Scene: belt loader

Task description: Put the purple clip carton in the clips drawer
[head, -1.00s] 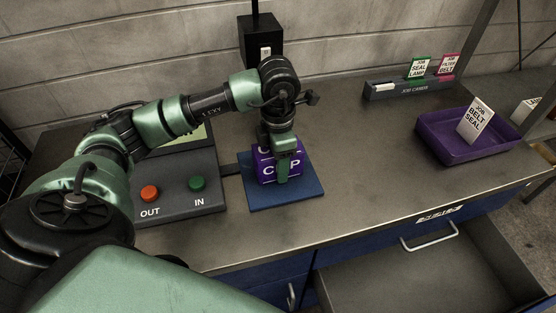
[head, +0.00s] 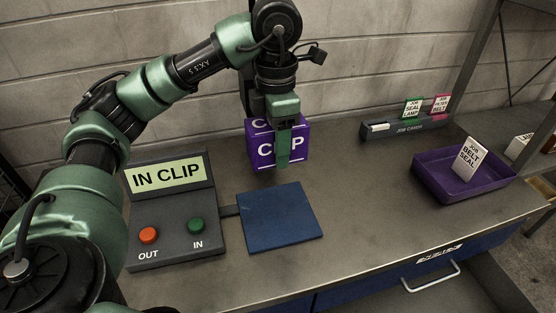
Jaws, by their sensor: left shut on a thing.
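The purple carton (head: 261,151) marked "CLIP" hangs in the air above the back edge of the blue pad. My left gripper (head: 284,150) is shut on it from above, with one green finger across its front face. A drawer with a blue front (head: 405,287) and a pale handle (head: 431,278) sits under the counter at the lower right. My right gripper is not in view.
A blue pad (head: 281,218) lies bare beside a console (head: 170,214) reading "IN CLIP", with orange OUT and green IN buttons. A purple tray (head: 440,191) holds a "JOB BELT SEAL" card. A job cards rack (head: 395,128) stands at the back. The counter between is clear.

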